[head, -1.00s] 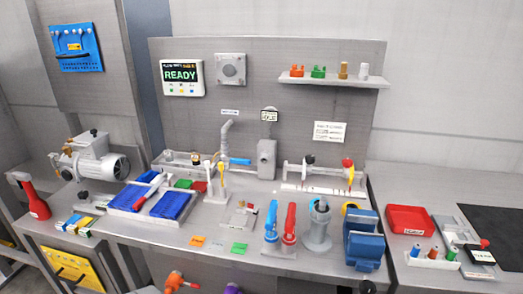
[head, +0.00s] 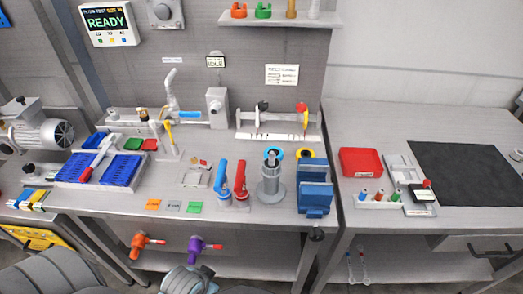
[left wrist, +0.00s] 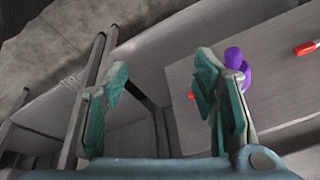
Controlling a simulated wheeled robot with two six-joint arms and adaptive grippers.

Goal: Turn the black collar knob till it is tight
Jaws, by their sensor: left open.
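A black knob (head: 262,106) sits on the horizontal rod fixture (head: 280,137) at the back of the bench, left of a red knob. Another black knob (head: 317,234) is at the bench's front edge, below the blue block. I cannot tell which one is the collar knob. In the left wrist view my left gripper (left wrist: 162,70) is open and empty, its two teal-padded fingers apart. It is well away from both knobs. In the head view a grey-blue part of my arm shows at the bottom, below the bench front. My right gripper is not in view.
Blue and red handles (head: 230,180), a grey cylinder (head: 271,182) and a blue block (head: 315,190) crowd the bench front.

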